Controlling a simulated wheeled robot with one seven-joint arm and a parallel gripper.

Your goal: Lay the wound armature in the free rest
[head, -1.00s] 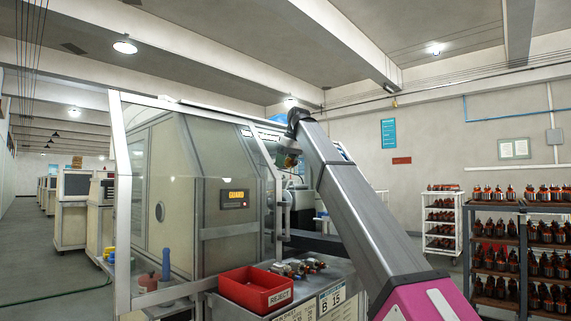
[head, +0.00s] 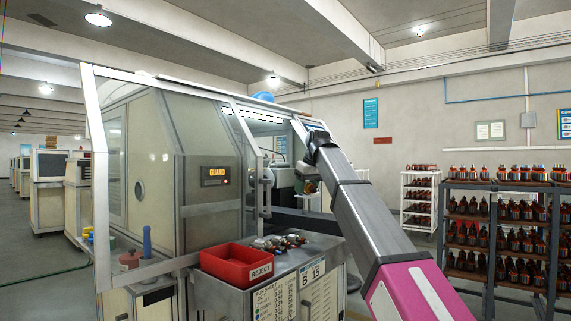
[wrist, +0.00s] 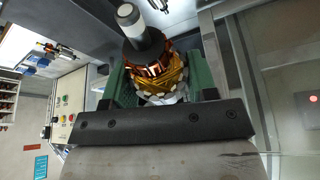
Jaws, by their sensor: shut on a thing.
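My gripper (wrist: 158,72) is shut on the wound armature (wrist: 155,75), which sits between its green fingers in the wrist view. The armature has copper windings, a dark collar and a pale shaft end pointing away from the palm. In the head view my gripper (head: 308,180) hangs small at the arm's end, by the open side of the guarded machine; the armature is hard to make out there. Several armatures (head: 277,243) lie on the bench top beside the red reject bin. I cannot make out which rest is free.
The red reject bin (head: 238,262) stands on the bench (head: 320,252) at the front. The glazed machine guard (head: 205,150) rises behind and left of it. A white rack (head: 420,200) and a dark rack (head: 490,210) of armatures stand at right. Floor shows between bench and racks.

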